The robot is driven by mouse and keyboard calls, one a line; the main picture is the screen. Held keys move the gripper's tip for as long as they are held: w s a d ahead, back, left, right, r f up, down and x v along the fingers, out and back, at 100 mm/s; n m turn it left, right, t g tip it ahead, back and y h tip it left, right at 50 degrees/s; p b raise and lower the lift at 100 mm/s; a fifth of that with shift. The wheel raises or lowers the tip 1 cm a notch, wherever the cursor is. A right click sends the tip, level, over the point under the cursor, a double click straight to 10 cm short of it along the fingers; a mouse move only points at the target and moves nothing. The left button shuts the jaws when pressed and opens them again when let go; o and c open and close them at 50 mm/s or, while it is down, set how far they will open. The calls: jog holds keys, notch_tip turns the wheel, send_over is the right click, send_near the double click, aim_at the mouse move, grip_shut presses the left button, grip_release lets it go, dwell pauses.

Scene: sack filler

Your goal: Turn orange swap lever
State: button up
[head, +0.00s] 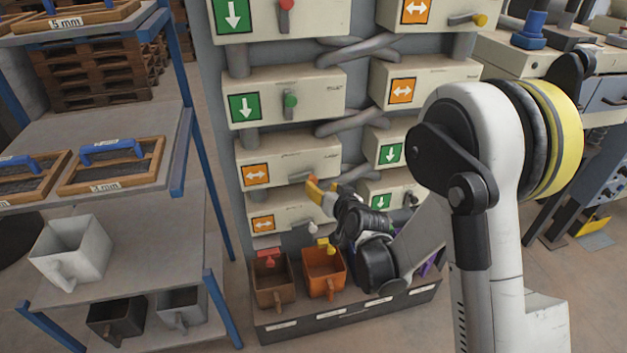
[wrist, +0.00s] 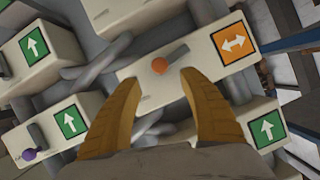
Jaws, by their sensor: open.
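The orange-knobbed lever (wrist: 161,66) is on the front of a cream box (wrist: 143,74) with an orange double-arrow sign (wrist: 232,43) in the wrist view. Its grey arm slants up right from the knob. My gripper (wrist: 159,83) is open, with one yellow finger on each side and the tips just short of the knob. Nothing is between the fingers. In the head view my gripper (head: 314,190) is at the left column's third-row box (head: 290,157). There the knob is hard to tell apart from the fingers.
Grey pipes (head: 355,125) cross between the columns. Below stand a brown bin (head: 273,283) and an orange bin (head: 323,274). A shelf rack (head: 120,205) is at left.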

aim_at(314, 181)
jog(key=b+x, duration=0.2)
jog(key=x, duration=0.6)
grip_shut()
